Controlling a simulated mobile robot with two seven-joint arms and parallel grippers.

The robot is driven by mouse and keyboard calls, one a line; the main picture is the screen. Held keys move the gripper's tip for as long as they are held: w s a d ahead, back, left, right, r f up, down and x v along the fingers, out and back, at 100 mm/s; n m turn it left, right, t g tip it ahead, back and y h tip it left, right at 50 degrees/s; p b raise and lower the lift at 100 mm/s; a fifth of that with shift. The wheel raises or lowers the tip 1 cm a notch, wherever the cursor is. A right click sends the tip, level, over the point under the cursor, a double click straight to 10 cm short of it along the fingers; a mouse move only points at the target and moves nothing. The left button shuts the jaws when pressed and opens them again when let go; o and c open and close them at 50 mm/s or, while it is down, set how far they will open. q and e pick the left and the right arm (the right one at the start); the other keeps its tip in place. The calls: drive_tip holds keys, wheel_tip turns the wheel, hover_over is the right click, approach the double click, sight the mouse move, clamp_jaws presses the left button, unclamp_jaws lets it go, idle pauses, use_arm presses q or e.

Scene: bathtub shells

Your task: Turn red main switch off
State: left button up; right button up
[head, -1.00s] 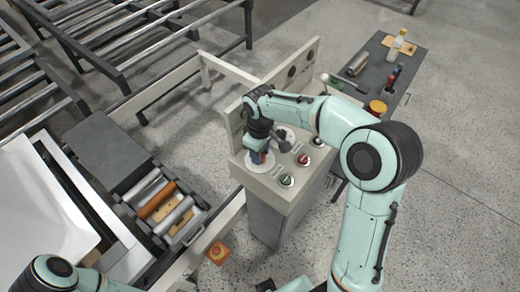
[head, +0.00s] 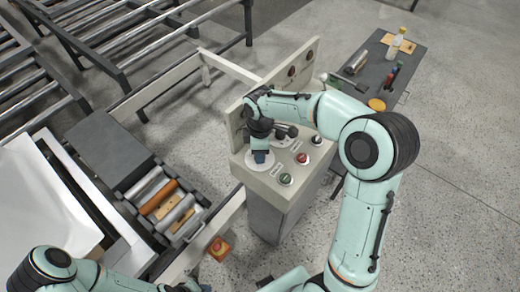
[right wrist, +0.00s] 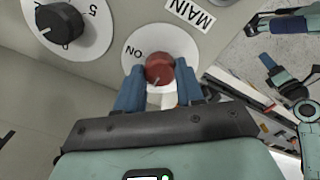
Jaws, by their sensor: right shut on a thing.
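The red main switch (right wrist: 158,69) is a round red knob on a white disc in the right wrist view. "ON" is printed on the disc, and a "MAIN" label (right wrist: 189,12) is beside it. My right gripper (right wrist: 159,88) is shut on the knob, with a blue finger on each side. In the head view the right gripper (head: 261,157) points down at the white disc (head: 251,163) on the control console (head: 268,191), and the knob is hidden. My left arm is at the lower left of the head view; its jaws are not clear.
A black dial (right wrist: 59,23) is near the switch. A roller unit (head: 166,203) is on the left and a dark bench (head: 377,68) with bottles is behind. Grey floor is open on the right.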

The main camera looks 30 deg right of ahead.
idle(0.4)
drive_tip(key=o, duration=1)
drive_tip(key=shift+o, duration=0.2)
drive_tip(key=shift+r, duration=0.1)
use_arm(q)
drive_tip(key=shift+w+r+p, duration=0.75)
drive_tip(key=shift+w+r, duration=0.25)
drive_tip(key=shift+r, duration=0.05)
use_arm(e)
wheel_tip(320, 180, up, 13)
use_arm(q)
drive_tip(key=shift+s, duration=0.1)
